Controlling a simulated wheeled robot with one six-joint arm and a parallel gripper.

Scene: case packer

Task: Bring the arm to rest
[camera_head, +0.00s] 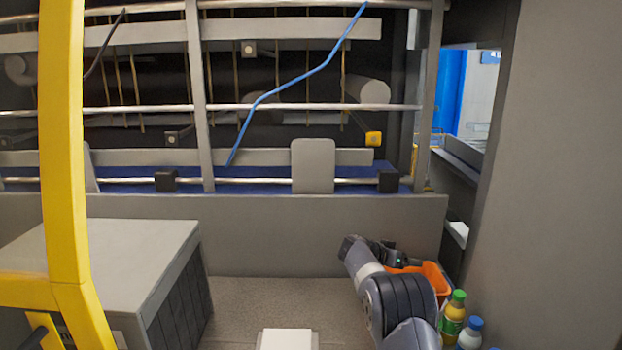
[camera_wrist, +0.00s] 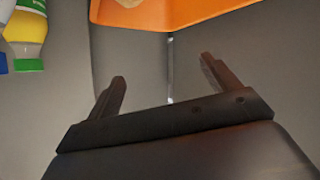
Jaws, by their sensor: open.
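My arm rises from the lower right of the head view and bends toward the machine front. In the wrist view, my gripper (camera_wrist: 163,90) is open, with its two dark fingers spread apart and nothing between them. In the head view, the gripper end is small and partly hidden at the far end of the arm, beside an orange bin (camera_head: 428,274). The orange bin (camera_wrist: 165,15) also shows at the top of the wrist view, just beyond the fingertips and apart from them. A pale round item, too cropped to identify, lies in it.
A bottle with a green cap (camera_head: 454,315) and a white bottle with a blue cap (camera_head: 470,333) stand right of my arm. A grey cabinet (camera_head: 110,260) and a yellow post (camera_head: 64,150) are at left. The case packer's grey lower panel (camera_head: 270,236) spans the back.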

